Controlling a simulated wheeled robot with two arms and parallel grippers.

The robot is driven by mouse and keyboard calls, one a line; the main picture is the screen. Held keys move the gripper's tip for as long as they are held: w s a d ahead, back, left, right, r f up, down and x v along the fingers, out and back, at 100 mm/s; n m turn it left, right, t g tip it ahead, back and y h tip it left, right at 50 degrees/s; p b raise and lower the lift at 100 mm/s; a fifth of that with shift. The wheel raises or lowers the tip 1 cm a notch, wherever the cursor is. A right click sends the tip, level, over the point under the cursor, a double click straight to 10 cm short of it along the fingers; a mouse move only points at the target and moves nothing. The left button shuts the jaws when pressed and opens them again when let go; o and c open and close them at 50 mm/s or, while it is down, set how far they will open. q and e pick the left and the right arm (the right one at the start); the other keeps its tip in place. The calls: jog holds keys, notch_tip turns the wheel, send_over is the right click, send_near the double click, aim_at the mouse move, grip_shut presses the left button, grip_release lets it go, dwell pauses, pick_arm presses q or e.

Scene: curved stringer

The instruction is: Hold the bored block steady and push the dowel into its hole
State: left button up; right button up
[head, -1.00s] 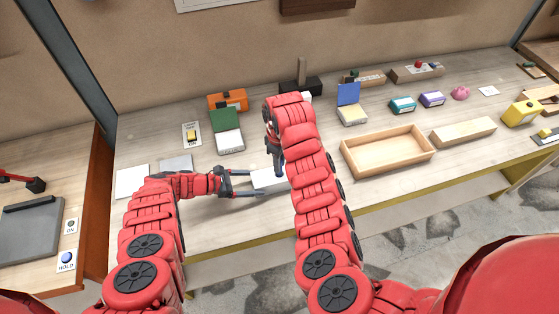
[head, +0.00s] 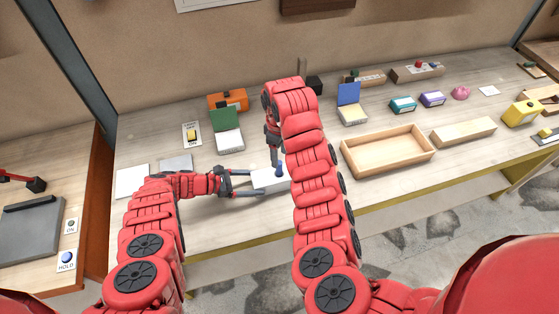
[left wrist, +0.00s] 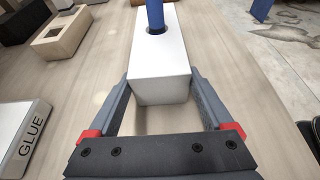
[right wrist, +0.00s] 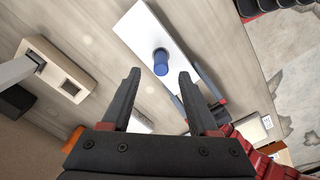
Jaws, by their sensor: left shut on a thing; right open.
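The white bored block (head: 268,180) lies near the front of the bench, and it also shows in the left wrist view (left wrist: 160,62). My left gripper (left wrist: 160,98) is shut on its near end. The blue dowel (head: 280,170) stands upright in the block's hole, with part of it sticking out above the top face; the left wrist view shows it at the dark hole rim (left wrist: 155,16). My right gripper (right wrist: 159,74) is open and empty above the block, pointing down, with the dowel (right wrist: 160,62) just beyond its fingertips. The dowel's lower part is hidden inside the block.
A green-lidded white box (head: 229,141) stands behind the block. An open wooden tray (head: 388,152) lies to the right, with a wooden bar (head: 463,131) beyond. A beige block with a square opening (right wrist: 64,76) is near the right gripper. The bench's front edge is close.

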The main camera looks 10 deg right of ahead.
notch_tip(320, 180, up, 7)
dwell(0.3)
jog(key=shift+r, duration=0.1)
pick_arm(q)
jog(key=o, duration=1.5)
jog(key=shift+a, duration=0.1)
jog(key=shift+v, duration=2.45)
jog(key=v, duration=1.2)
